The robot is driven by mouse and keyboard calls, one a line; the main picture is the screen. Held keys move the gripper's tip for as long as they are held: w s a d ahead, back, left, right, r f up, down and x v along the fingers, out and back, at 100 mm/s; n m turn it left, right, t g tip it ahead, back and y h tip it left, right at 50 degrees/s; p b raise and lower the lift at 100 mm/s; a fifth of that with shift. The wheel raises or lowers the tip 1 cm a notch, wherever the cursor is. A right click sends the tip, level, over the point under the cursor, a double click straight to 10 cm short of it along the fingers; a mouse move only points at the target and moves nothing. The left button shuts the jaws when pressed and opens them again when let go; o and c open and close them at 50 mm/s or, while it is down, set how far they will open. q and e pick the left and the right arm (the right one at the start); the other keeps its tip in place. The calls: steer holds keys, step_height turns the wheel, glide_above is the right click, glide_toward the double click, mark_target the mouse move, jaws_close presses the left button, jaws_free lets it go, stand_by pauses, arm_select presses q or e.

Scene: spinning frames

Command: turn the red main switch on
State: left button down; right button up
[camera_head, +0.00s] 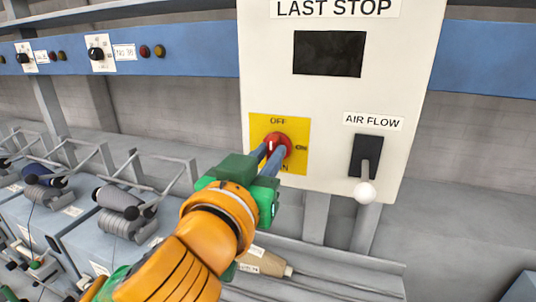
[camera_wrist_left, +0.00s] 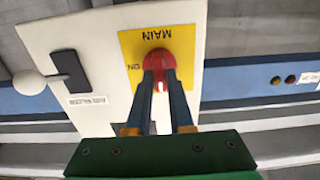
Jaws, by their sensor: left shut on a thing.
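The red main switch (camera_head: 279,143) is a round knob on a yellow plate (camera_head: 294,126) on the cream panel. The plate reads OFF at the top and ON at the right; its lower lettering is partly hidden. A small pale mark on the knob looks roughly upright, but fingers cover part of it. My left gripper (camera_head: 272,157) comes from the lower left, its blue-grey fingers shut on the knob. The left wrist view shows the red switch (camera_wrist_left: 158,59) between the tips of the left gripper (camera_wrist_left: 158,78). My right gripper is not in view.
A black AIR FLOW lever with a white ball (camera_head: 365,192) hangs right of the switch. A dark display (camera_head: 328,54) sits above, under a LAST STOP label. Spinning machinery (camera_head: 120,210) fills the lower left. A blue rail (camera_head: 190,50) runs behind the panel.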

arm_select(q)
steer(key=shift+m, duration=0.3)
steer(key=shift+s+d+f+m+b, duration=0.1)
steer(key=shift+m+b, duration=0.1)
steer(key=shift+m, duration=2.65)
steer(key=shift+w+d+f+m+b, duration=0.1)
steer(key=shift+m+b, duration=0.05)
steer(key=shift+m, duration=2.75)
steer(key=shift+s+f+m+b, duration=0.1)
steer(key=shift+m+b, duration=0.1)
steer(key=shift+m, duration=2.65)
steer(key=c, duration=0.8)
jaws_free()
steer(key=shift+s, duration=0.1)
